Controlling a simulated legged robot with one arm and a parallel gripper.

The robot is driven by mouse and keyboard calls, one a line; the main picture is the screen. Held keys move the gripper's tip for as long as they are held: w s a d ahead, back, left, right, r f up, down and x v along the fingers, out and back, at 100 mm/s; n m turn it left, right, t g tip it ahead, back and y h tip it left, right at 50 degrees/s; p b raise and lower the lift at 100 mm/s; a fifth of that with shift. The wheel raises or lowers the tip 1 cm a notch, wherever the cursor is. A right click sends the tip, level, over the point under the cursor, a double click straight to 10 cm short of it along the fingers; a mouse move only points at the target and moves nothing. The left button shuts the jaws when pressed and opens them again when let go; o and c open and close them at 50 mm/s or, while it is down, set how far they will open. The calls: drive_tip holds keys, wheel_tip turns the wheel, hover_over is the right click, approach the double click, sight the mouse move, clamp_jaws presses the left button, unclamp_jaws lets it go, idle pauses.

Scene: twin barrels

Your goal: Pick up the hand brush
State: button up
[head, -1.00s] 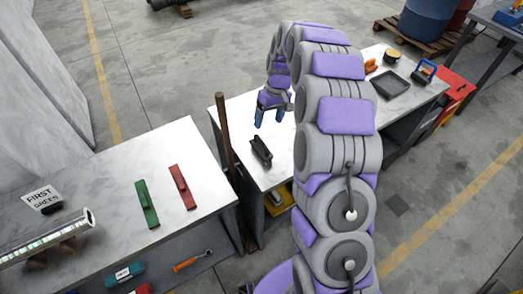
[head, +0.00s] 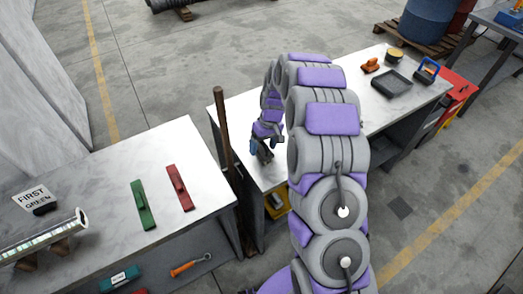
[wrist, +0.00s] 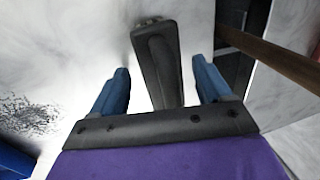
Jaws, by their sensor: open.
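The hand brush is a long black piece with a raised handle. In the wrist view the hand brush (wrist: 157,62) lies on the white tabletop, its near end between my two blue fingers. The fingers stand apart on either side of it, with gaps showing. In the head view my gripper (head: 261,150) is low over the left end of the right-hand table (head: 230,108) and hides most of the brush. My gripper (wrist: 162,88) is open and holds nothing. I cannot tell how far above the tabletop the fingertips are.
A brown wooden pole (head: 222,130) stands upright close left of my gripper. The left table (head: 100,180) carries a green bar (head: 143,204), a red bar (head: 179,187) and a metal tube (head: 45,238). A black tray (head: 391,83) lies at the right table's far end. Dark specks (wrist: 28,116) mark the tabletop.

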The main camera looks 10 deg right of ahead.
drive_tip(key=shift+r, duration=0.1)
drive_tip(key=shift+a, duration=0.1)
drive_tip(key=shift+c, duration=0.8)
drive_tip(key=c, duration=1.1)
drive_tip(key=shift+o, duration=0.3)
